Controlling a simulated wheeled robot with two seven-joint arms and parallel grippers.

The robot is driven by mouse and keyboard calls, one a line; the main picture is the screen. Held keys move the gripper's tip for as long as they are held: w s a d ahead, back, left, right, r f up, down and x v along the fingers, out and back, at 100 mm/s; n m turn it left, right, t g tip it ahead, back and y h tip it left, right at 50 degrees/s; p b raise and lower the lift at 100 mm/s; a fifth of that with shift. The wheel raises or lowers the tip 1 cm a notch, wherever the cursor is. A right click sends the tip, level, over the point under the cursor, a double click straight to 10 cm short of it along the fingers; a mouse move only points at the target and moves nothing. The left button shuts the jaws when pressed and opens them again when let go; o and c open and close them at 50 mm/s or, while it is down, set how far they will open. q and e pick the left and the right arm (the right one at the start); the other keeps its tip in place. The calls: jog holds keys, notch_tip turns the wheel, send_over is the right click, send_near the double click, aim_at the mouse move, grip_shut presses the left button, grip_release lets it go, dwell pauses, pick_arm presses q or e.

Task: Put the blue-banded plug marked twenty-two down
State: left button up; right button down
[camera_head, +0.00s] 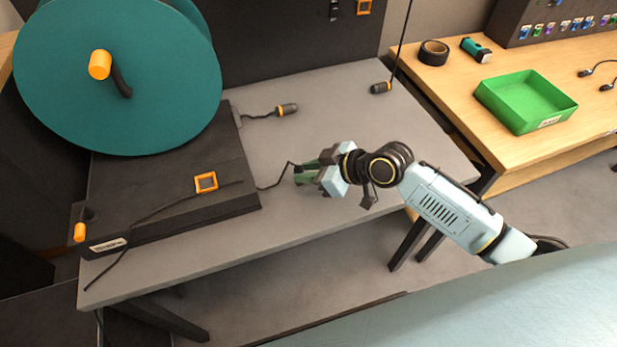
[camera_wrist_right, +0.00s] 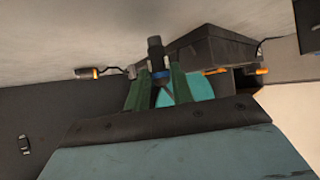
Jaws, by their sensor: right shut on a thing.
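My right gripper (camera_head: 304,174) is over the grey table, right of the black reel base. Its green fingers (camera_wrist_right: 158,88) are shut on a dark plug with a blue band (camera_wrist_right: 158,70), seen in the right wrist view. The plug's marking cannot be read. In the head view the fingers mostly hide the plug, and a thin black cable (camera_head: 274,184) runs from the reel base to them. I cannot tell whether the plug touches the table. My left gripper is not in view.
A teal reel (camera_head: 120,100) stands on the black base (camera_head: 160,190) at left. Two other dark plugs lie on the table, one near the reel (camera_head: 287,109), one farther back (camera_head: 381,88). A green tray (camera_head: 525,100) is on the wooden table. Grey tabletop behind my gripper is clear.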

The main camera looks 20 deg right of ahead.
notch_tip(320, 180, down, 2)
jog(key=shift+f, duration=0.1)
jog(key=shift+f+b, duration=0.3)
jog(key=shift+b, duration=0.05)
jog(key=c, duration=1.2)
grip_release()
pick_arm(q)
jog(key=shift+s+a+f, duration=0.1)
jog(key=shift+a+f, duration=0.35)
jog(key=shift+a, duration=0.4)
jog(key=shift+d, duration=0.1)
pick_arm(e)
jog(key=shift+r, duration=0.15)
